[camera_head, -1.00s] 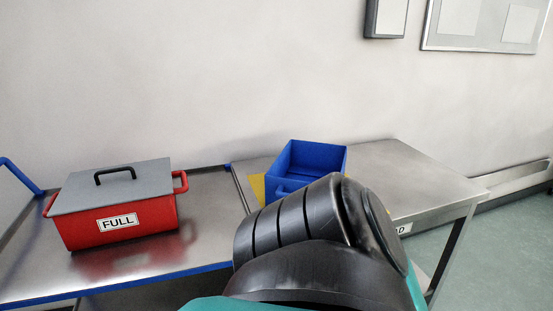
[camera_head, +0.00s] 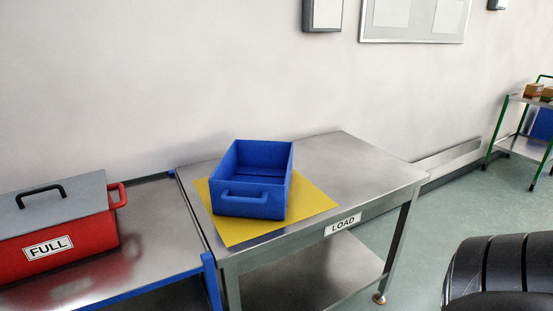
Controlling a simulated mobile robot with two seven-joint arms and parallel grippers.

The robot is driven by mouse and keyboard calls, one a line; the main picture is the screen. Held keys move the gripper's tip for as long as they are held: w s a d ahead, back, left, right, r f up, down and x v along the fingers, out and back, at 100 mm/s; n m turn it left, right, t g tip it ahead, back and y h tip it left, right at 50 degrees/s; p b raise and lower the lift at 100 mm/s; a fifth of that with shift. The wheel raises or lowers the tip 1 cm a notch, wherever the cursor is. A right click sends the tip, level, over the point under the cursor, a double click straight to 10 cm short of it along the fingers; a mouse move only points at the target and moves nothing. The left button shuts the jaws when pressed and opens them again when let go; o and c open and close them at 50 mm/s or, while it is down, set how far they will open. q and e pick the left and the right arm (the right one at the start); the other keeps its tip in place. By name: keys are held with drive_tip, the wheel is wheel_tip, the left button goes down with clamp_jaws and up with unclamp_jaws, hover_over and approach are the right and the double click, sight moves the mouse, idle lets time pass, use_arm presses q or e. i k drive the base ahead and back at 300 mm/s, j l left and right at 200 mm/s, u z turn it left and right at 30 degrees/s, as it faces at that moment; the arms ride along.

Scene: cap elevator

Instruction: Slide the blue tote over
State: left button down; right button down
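The blue tote (camera_head: 252,201) is an open, empty-looking box with a handle on its front side. It stands upright on a yellow mat (camera_head: 312,199) on the steel table labelled LOAD (camera_head: 372,160). Part of my own dark arm shows at the lower right edge, well apart from the tote. Neither of my grippers shows in the view.
A red tote (camera_head: 85,247) with a grey lid and a FULL label stands on the blue-edged steel cart (camera_head: 160,215) at left, against the LOAD table. A green-framed cart (camera_head: 518,147) with small boxes stands at far right. Floor between is clear.

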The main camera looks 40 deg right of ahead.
sight(252, 179)
drive_tip(key=z, duration=1.5)
